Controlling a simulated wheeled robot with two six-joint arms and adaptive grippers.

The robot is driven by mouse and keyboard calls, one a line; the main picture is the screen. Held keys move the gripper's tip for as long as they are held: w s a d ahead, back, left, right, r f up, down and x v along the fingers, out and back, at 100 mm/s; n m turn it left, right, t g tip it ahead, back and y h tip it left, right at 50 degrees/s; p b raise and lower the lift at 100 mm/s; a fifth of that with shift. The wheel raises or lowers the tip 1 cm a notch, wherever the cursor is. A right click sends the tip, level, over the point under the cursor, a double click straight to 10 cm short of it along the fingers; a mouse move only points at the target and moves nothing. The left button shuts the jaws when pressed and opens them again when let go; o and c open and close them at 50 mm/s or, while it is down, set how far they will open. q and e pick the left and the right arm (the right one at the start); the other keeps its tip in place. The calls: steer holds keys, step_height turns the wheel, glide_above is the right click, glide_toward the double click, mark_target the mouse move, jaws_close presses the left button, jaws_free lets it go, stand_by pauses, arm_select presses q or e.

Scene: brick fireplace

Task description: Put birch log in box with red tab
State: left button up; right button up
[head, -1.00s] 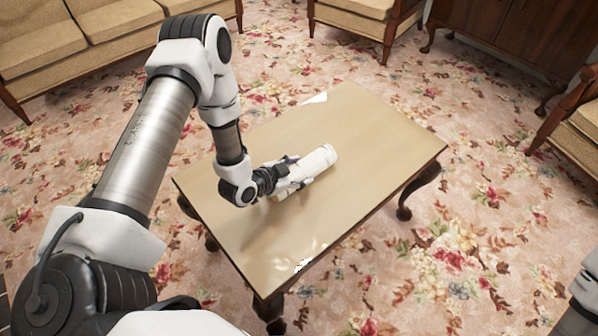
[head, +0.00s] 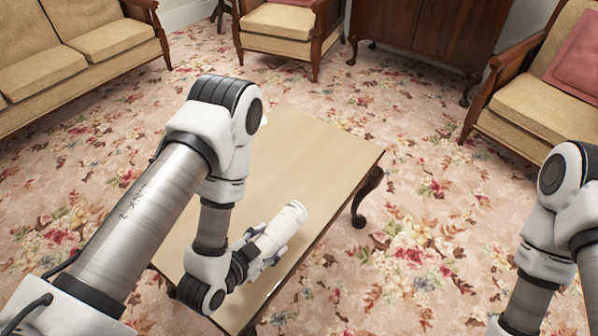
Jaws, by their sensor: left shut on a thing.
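The birch log (head: 284,225) is a pale, whitish cylinder above the front right part of the coffee table. My left gripper (head: 262,250) is shut on it near its lower left end, and the log's other end points to the upper right. I cannot tell whether the log touches the table top. My right arm shows at the right edge, but its gripper is out of view. No box with a red tab shows in the head view.
The wooden coffee table (head: 322,150) has a mostly bare top. A sofa (head: 75,50), an armchair (head: 275,25), a dark cabinet (head: 430,35) and another armchair (head: 545,95) stand around it. Flowered carpet (head: 415,250) lies open to the table's right.

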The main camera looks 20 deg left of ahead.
arm_select(q)
steer(key=w+r, duration=0.2)
steer(key=w+d+r, duration=0.1)
steer(key=w+r, duration=0.5)
steer(key=shift+d, duration=0.3)
steer(key=shift+y, duration=0.3)
steer(key=w+r, duration=0.1)
steer(key=w, duration=0.1)
steer(key=w+r, duration=0.1)
steer(key=w, duration=0.1)
steer(key=w+r, duration=0.1)
steer(key=w, duration=0.1)
steer(key=shift+w, duration=0.1)
jaws_close()
step_height(320, 180, up, 12)
steer(key=n+y+p, duration=0.3)
steer(key=p, duration=1.5)
glide_above(286, 215)
steer(key=a, duration=0.2)
steer(key=shift+a+f, duration=0.1)
steer(key=shift+a, duration=0.05)
